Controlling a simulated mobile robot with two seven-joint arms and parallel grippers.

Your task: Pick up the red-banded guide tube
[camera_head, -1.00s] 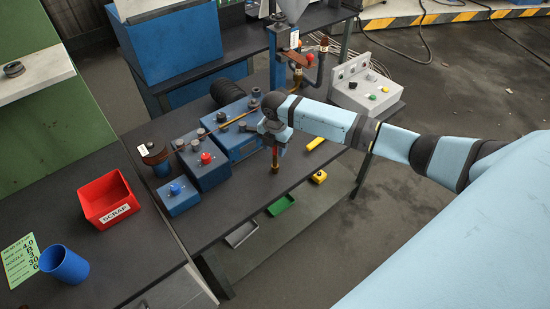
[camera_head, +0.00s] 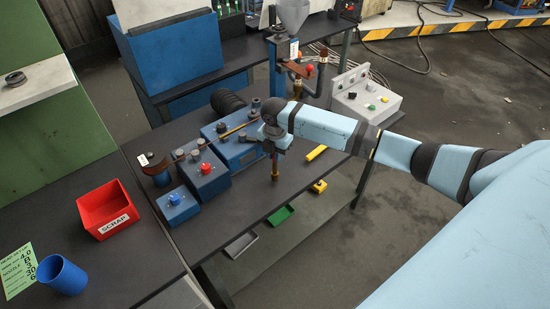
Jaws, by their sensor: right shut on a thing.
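My right gripper (camera_head: 273,147) reaches over the dark workbench (camera_head: 232,215) from the right. It points down and is shut on the upper part of a slim brownish tube (camera_head: 275,170), the guide tube. The tube hangs upright below the jaws, its lower end at or just above the bench top; I cannot tell whether it touches. The red band is not clear at this size, and the tube's top is hidden by the gripper. My left gripper is not in view.
Blue control boxes (camera_head: 206,181) stand left of the gripper. A yellow bar (camera_head: 316,153) lies to its right. A blue stand with a funnel (camera_head: 293,14) and a grey button box (camera_head: 367,97) are behind. A red scrap bin (camera_head: 107,207) and blue cup (camera_head: 62,275) are at left.

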